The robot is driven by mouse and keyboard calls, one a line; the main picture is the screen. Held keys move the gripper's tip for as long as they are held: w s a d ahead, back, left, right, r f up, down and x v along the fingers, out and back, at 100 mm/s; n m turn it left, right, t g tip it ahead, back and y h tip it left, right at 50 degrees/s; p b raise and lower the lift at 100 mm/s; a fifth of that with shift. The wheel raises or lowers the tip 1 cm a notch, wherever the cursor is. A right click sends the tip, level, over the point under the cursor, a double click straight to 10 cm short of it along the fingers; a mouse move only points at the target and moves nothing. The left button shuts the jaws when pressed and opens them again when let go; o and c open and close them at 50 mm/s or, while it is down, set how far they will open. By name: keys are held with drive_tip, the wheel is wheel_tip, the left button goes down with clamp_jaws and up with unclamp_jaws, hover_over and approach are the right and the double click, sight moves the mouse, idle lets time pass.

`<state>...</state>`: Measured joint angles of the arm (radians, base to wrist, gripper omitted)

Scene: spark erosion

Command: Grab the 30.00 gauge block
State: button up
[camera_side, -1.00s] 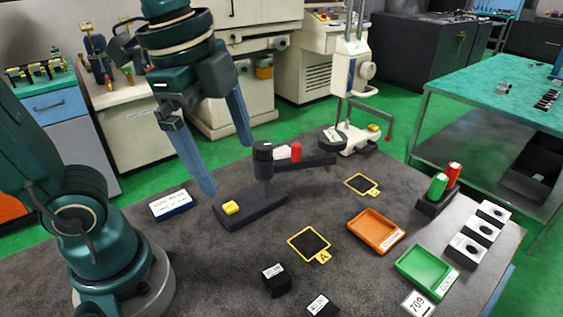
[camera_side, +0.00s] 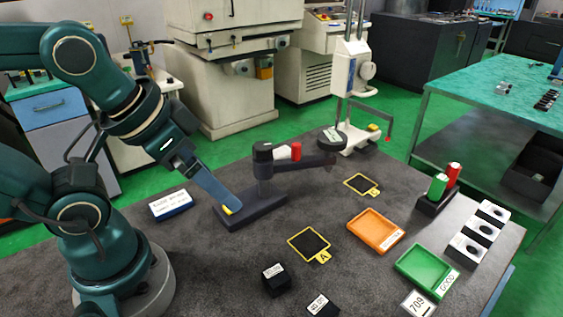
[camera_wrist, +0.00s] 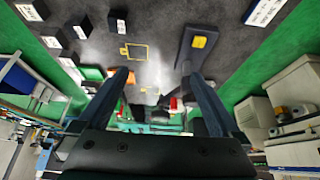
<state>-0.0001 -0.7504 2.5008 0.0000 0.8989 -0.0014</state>
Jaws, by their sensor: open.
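Two black blocks with small white labels stand at the front of the table in the side view: one near the centre (camera_side: 275,281) and one at the bottom edge (camera_side: 319,305). The labels are too small to read surely, so I cannot tell which is the 30.00 gauge block. Dark labelled blocks also show at the upper left of the wrist view, one of them upright (camera_wrist: 118,22). My gripper (camera_wrist: 158,73) is open, with nothing between its fingers. In the side view its visible finger hangs over the dark stand, partly covering the yellow piece (camera_side: 227,211); the other finger is hidden.
The dark stand (camera_side: 265,205) has an upright post and a sideways arm. A blue, white-topped box (camera_side: 171,207) lies to its left. A yellow-framed pad A (camera_side: 309,260), an orange tray (camera_side: 357,247) and a green tray (camera_side: 402,262) are to the right.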

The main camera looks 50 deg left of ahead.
idle(0.4)
drive_tip(key=c, duration=0.3)
